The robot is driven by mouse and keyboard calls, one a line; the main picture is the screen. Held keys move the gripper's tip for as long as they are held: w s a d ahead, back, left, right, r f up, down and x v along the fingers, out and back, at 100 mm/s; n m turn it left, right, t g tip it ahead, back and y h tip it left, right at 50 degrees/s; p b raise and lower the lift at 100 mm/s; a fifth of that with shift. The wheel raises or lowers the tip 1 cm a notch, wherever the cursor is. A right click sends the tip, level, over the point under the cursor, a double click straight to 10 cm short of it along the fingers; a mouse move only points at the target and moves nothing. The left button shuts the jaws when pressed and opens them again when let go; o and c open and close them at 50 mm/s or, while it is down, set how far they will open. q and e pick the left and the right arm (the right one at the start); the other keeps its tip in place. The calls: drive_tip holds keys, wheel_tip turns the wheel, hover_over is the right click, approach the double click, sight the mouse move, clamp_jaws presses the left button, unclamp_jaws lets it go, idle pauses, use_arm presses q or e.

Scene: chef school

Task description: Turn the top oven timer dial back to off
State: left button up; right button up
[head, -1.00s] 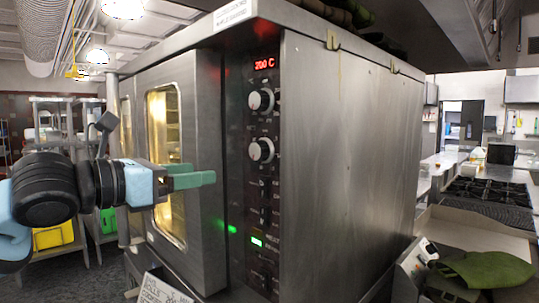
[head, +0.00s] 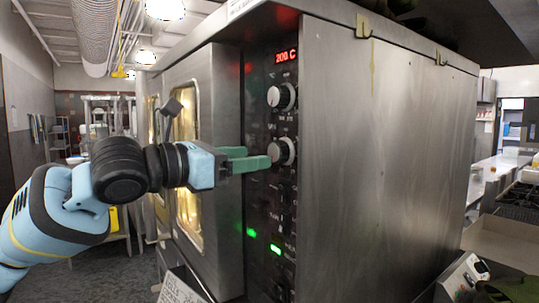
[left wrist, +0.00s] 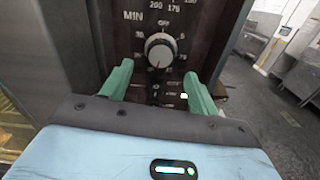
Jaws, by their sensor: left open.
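The timer dial (head: 282,151) is the lower of two silver knobs on the oven's dark control panel. In the left wrist view the dial (left wrist: 160,49) has "MIN" beside it and "OFF" above it; its red mark points down and slightly left, away from OFF. My left gripper (head: 257,156) has green fingers and points at the panel at the dial's height. In the left wrist view the left gripper (left wrist: 158,88) is open and empty, its fingers on either side below the dial. Contact cannot be told. My right gripper is not in view.
Above the timer is another knob (head: 281,96) and a red display (head: 287,56) reading about 200 C. A green light (head: 276,249) glows lower on the panel. The oven door (head: 190,150) stands left of the panel. A counter with a stove (head: 520,200) is at right.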

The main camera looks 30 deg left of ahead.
sight(273, 154)
use_arm(q)
drive_tip(key=shift+x, duration=2.8)
drive_tip(key=c, duration=1)
drive_tip(key=shift+o, duration=0.2)
